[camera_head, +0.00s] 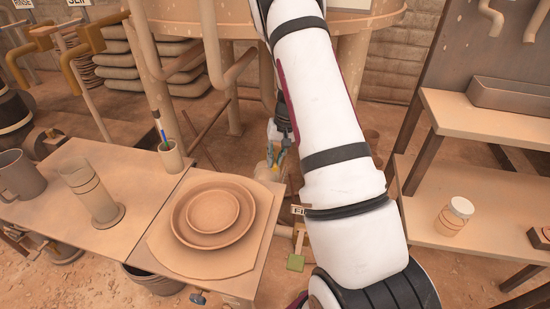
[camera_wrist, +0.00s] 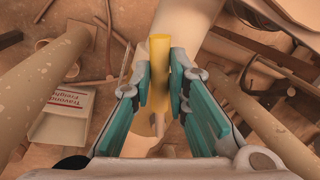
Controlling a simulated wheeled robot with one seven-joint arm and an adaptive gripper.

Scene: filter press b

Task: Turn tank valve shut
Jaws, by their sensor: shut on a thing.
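The tank valve's yellow lever (camera_wrist: 159,52) stands between my gripper's teal finger pads in the wrist view. My gripper (camera_wrist: 160,82) is shut on this lever, with a pad on each side of it. In the head view my gripper (camera_head: 277,155) is small and low below the tank (camera_head: 235,28), just beyond the workbench's right end. The lever is hard to make out there, and my arm covers part of the area. The valve body is mostly hidden behind the fingers in the wrist view.
The workbench (camera_head: 130,212) on the left holds a mug (camera_head: 20,175), a cylinder, a brush cup (camera_head: 170,156) and a round dish (camera_head: 213,212). A shelf unit (camera_head: 480,200) with a jar (camera_head: 454,215) stands right. Tank legs and pipes crowd the gripper.

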